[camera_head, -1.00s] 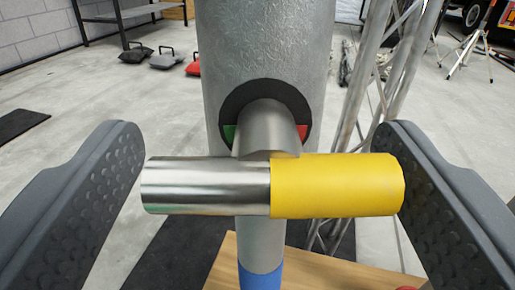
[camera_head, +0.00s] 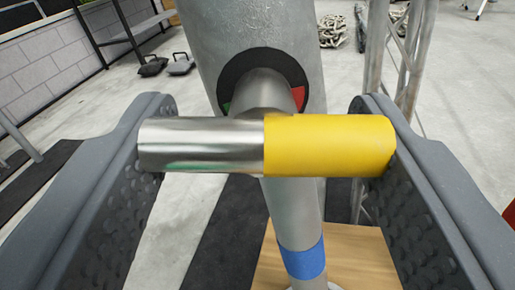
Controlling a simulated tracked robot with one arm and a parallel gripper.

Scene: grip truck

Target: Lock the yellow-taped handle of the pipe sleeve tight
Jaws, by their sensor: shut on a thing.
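The T-shaped handle (camera_head: 200,146) has a bare metal left half and a yellow-taped right half (camera_head: 328,145). It lies across the picture between the two dark finger pads of my gripper (camera_head: 266,148). My gripper is shut on the handle, one pad at each end. The handle's stem enters a black round dial (camera_head: 240,90) on the grey pipe sleeve (camera_head: 260,28). The dial shows a green mark at lower left and a red mark at right. The sleeve and the thinner pipe below it, with a blue band (camera_head: 302,258), look tilted in this view.
A wooden board (camera_head: 350,258) lies under the pipe's foot. A metal truss (camera_head: 396,60) stands close behind on the right. A dark mat (camera_head: 225,240) lies on the concrete floor. A shelf frame and weights (camera_head: 166,64) are at back left.

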